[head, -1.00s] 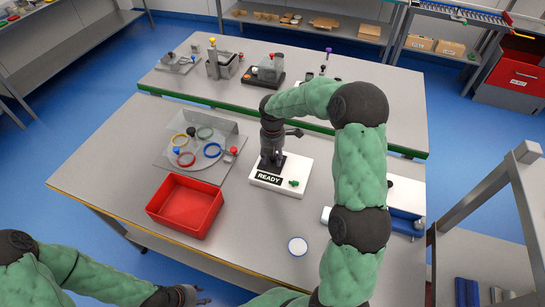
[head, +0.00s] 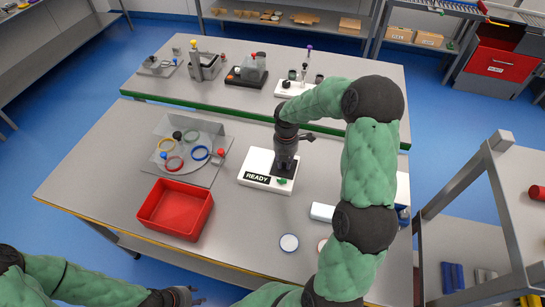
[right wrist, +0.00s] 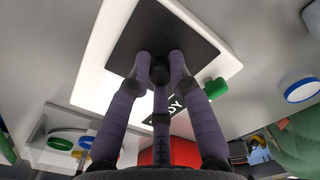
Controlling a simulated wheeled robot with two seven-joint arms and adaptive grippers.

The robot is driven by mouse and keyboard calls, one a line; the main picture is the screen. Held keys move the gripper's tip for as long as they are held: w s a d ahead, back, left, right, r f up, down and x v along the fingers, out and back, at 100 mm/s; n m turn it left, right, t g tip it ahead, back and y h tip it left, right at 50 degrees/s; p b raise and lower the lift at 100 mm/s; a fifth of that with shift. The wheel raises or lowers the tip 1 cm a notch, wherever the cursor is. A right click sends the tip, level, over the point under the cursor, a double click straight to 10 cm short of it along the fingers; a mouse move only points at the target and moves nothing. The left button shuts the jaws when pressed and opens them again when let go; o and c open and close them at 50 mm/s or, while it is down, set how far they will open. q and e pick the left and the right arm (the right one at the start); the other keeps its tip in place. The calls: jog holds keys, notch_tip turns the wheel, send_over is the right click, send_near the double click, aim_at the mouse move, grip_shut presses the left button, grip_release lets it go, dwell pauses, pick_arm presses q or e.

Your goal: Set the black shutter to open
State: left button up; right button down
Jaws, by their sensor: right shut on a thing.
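The black shutter (head: 291,171) is a flat dark plate on a white block (head: 258,160) with a READY label (head: 257,177) on its front. It covers the right part of the block's top, with bare white to its left. My right gripper (head: 285,160) points down at it from above. In the right wrist view, the fingers (right wrist: 160,68) close around a small dark knob in front of the black plate (right wrist: 160,28). My left gripper (head: 185,296) is at the bottom edge, away from the block, and its jaws are too small to read.
A green knob (head: 282,181) sits at the block's front. A red bin (head: 176,208) and a clear-walled tray with coloured rings (head: 171,163) lie to the left. A white-topped disc (head: 289,242) lies in front. A white-and-blue item (head: 322,212) is partly behind my right arm.

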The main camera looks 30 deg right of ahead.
jog(key=shift+s+d, duration=0.1)
jog(key=c, duration=1.4)
grip_release()
jog(key=shift+c, duration=0.2)
jog(key=o, duration=0.3)
jog(key=shift+s+d, duration=0.1)
jog(key=shift+s, duration=0.05)
jog(key=shift+r, duration=0.1)
jog(key=shift+r, duration=0.25)
notch_tip(320, 180, up, 11)
jog(key=shift+r, duration=0.15)
